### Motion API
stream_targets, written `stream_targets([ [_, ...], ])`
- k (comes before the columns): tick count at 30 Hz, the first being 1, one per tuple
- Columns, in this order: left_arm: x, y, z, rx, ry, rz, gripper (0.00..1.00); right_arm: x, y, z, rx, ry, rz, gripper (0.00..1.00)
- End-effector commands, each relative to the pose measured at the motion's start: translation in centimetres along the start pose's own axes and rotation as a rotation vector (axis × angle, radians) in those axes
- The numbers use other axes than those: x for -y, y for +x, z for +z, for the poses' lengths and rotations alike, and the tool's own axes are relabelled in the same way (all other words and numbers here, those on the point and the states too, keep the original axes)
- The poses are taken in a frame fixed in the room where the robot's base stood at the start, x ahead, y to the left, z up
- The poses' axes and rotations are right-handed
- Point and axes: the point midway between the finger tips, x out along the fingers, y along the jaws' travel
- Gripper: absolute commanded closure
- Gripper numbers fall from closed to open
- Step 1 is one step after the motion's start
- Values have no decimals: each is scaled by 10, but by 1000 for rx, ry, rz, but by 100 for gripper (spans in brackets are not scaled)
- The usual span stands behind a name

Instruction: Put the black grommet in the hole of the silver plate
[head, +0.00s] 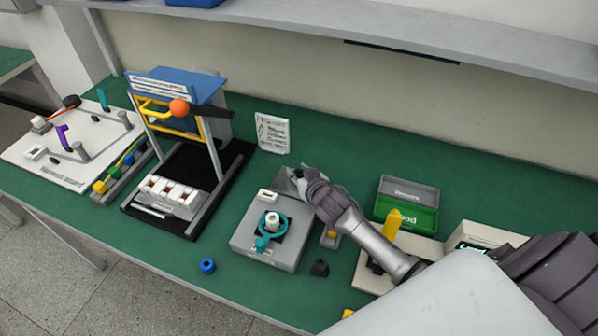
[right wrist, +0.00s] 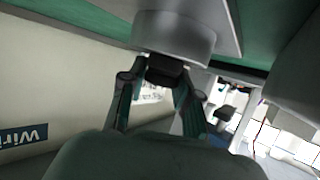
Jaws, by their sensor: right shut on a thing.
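My right gripper (head: 298,178) is low over the back edge of a grey square fixture (head: 248,244). In the right wrist view its fingers (right wrist: 163,80) are closed on a small black piece (right wrist: 165,70), which looks like the black grommet. A silver-grey round piece (right wrist: 175,35) lies just beyond it, touching or very close. I cannot tell whether the grommet is in a hole. The silver plate cannot be made out surely; a grey slanted surface (head: 284,184) shows by the fingertips. My left gripper is not in view.
The fixture carries a white post (head: 272,220) with a teal part (head: 263,243). A blue ring (head: 207,265) and a dark block (head: 320,267) lie in front. A black-based frame (head: 185,215) stands left; a green bin (head: 407,211) stands right. A paper sheet (head: 271,133) stands behind.

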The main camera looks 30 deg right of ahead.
Motion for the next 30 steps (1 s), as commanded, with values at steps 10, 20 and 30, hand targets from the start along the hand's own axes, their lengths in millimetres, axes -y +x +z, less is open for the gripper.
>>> stream_targets([
  [10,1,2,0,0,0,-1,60,0,1,3,0,0,0,42],
  [20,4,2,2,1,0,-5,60,0,1,2,0,0,0,39],
  [30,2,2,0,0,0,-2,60,0,-19,-47,-4,-2,-1,39],
])
